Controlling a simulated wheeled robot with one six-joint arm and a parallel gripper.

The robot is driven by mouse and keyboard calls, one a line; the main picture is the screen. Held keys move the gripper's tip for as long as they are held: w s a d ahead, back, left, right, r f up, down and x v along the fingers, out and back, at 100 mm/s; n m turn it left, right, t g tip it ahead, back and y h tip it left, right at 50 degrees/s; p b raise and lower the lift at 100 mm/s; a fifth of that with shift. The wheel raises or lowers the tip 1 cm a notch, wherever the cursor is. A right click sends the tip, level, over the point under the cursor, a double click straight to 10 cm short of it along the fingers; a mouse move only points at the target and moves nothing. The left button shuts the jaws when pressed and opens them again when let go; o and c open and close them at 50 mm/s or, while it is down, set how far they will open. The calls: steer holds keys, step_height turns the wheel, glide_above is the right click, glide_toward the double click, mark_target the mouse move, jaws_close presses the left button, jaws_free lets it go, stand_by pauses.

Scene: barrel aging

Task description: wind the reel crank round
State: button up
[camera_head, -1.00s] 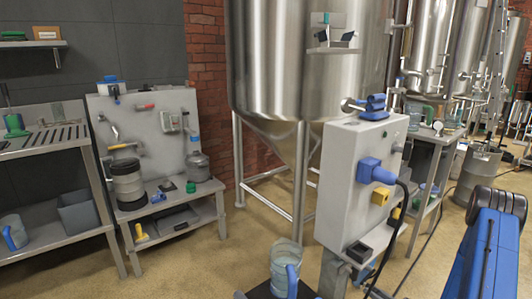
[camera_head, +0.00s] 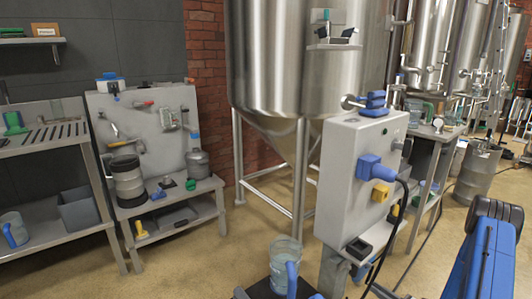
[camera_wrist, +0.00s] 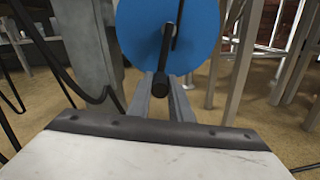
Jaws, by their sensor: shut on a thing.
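The reel is a blue disc (camera_wrist: 195,35) at the top middle of the wrist view, cut off by the frame's upper edge. Its dark crank handle (camera_wrist: 160,82) sticks out toward the camera in front of the disc. My gripper (camera_wrist: 164,88) reaches forward below the disc, with its two grey fingers on either side of the dark handle and shut on it. The handle overlaps the fingers, so the exact contact is hard to see. I cannot make out the reel or my gripper in the head view.
A grey control cabinet (camera_head: 347,170) with a black cable stands right of centre, before a large steel tank (camera_head: 285,60). A clear jug (camera_head: 284,255) stands low in front. A steel keg (camera_head: 475,172) is at right. Dark hoses (camera_wrist: 70,80) hang left of the reel.

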steer(key=o, duration=0.3)
steer(key=shift+w+d, duration=0.2)
steer(key=shift+d, duration=0.05)
steer(key=o, duration=0.4)
steer(key=shift+o, duration=0.2)
steer(key=shift+s, duration=0.1)
steer(key=v, duration=0.6)
steer(key=shift+s+d, duration=0.2)
steer(key=shift+s, duration=0.15)
